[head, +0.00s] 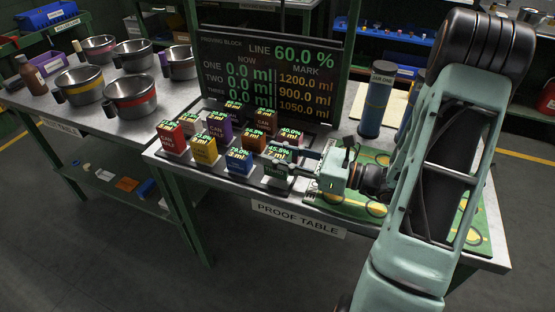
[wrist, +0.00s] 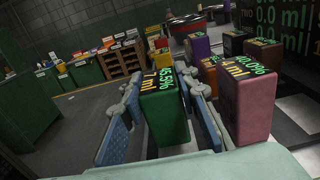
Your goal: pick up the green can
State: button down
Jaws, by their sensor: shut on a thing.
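The green can (head: 276,170) is a dark green block with bright digits on top, at the front right of the can group on the proof table. In the wrist view the green can (wrist: 164,112) stands between the two blue finger pads. My gripper (head: 288,161) reaches in from the right and is shut on it; it also shows in the wrist view (wrist: 163,110). The can looks upright. I cannot tell whether its base touches the table. A pink can (wrist: 245,105) is close beside the right finger.
Blue (head: 239,163), yellow (head: 204,150), red (head: 171,138) and other cans stand close by to the left and behind. A display board (head: 270,75) rises behind them. Several pots stand on the left table. The table's front edge (head: 230,185) is near.

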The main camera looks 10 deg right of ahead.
jog(key=s+a+r+p, duration=0.2)
jog(key=s+r+p, duration=0.3)
jog(key=s+r, duration=0.4)
jog(key=shift+s+r, duration=0.2)
jog(key=shift+s, duration=0.1)
